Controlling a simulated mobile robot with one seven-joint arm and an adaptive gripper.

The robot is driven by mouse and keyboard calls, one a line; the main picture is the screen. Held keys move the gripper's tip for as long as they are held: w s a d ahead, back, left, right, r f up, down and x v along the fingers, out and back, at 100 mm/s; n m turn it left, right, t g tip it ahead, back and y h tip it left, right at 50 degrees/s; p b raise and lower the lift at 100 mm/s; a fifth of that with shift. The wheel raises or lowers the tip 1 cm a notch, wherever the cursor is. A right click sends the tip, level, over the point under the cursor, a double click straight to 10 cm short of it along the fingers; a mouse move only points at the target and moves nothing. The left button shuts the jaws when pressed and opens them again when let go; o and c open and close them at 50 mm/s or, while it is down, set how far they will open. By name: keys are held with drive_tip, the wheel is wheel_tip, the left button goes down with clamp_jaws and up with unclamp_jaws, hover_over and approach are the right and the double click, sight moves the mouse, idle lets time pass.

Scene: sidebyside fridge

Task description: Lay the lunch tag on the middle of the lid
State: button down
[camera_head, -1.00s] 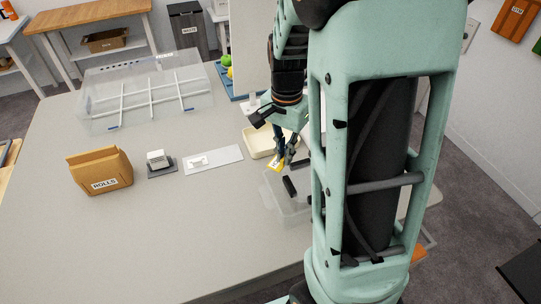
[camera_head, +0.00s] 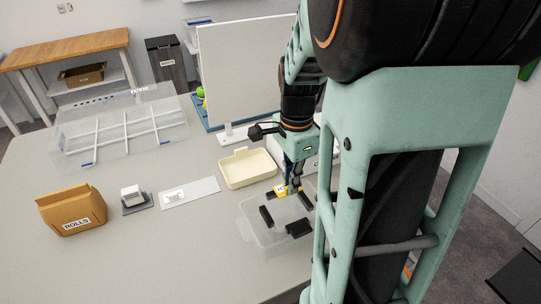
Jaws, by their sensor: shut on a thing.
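My gripper (camera_head: 291,188) points down, partly hidden by my arm, and is shut on a small yellow tag (camera_head: 281,190) with a pale label face. A clear plastic box with a translucent lid (camera_head: 270,228) and several black clips or bars stands on the table below. The tag shows over the far side of the lid, off its middle. I cannot tell whether the tag touches the lid. My arm hides the right part of the box.
A cream tray (camera_head: 247,170) lies just behind the box, with a white upright panel (camera_head: 245,70) beyond. To the left are a white card (camera_head: 189,193), a small grey stand (camera_head: 136,203), a ROLLS bag (camera_head: 72,211) and a clear divided case (camera_head: 120,130). The front-left table is bare.

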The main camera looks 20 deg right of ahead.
drive_tip(key=b, duration=0.4)
hover_over(289, 211)
drive_tip(key=shift+f, duration=2.95)
drive_tip(key=shift+f, duration=0.85)
drive_tip(key=c, duration=2)
unclamp_jaws()
drive_tip(key=shift+r, duration=0.1)
wheel_tip(289, 211, up, 12)
drive_tip(key=shift+f, duration=0.1)
